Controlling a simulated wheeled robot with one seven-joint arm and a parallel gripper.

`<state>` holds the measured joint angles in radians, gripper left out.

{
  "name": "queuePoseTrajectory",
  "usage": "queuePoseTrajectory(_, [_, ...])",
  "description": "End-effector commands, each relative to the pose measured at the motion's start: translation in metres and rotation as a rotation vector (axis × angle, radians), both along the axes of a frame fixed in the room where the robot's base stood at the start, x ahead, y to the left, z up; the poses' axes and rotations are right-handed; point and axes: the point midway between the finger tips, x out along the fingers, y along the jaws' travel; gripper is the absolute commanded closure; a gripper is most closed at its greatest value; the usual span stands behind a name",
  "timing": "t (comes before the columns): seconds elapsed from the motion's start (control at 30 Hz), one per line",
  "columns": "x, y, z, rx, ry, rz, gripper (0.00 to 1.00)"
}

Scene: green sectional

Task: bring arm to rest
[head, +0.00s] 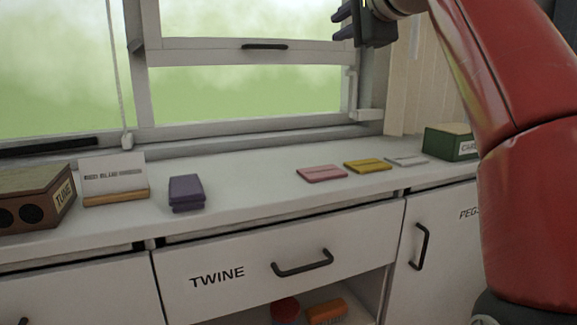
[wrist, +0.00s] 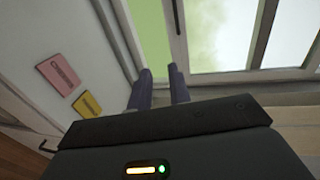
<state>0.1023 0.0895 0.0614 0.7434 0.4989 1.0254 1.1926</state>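My red arm (head: 500,80) is raised at the right of the head view. My gripper (head: 343,23) is up in front of the window frame, well above the counter, with its fingers pointing left. In the wrist view my gripper (wrist: 161,82) shows two dark fingers with a gap between them. It is open, with nothing between the fingers and touching nothing that I can see.
The white counter (head: 240,225) holds a purple stack (head: 186,193), a card stand (head: 115,180), a brown box (head: 35,198), pink (head: 322,173), yellow (head: 368,166) and white (head: 406,160) flat pieces, and a green box (head: 450,141). The TWINE drawer (head: 235,275) is below.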

Motion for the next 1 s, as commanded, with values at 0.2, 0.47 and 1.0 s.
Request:
queuePoseTrajectory(0.2, [-0.004, -0.001, -0.015, -0.060, 0.018, -0.002, 0.81])
queuePoseTrajectory(0.47, [-0.015, -0.003, -0.045, -0.182, 0.052, 0.000, 0.81])
queuePoseTrajectory(1.0, [-0.114, -0.028, -0.248, -0.807, 0.249, 0.173, 0.81])
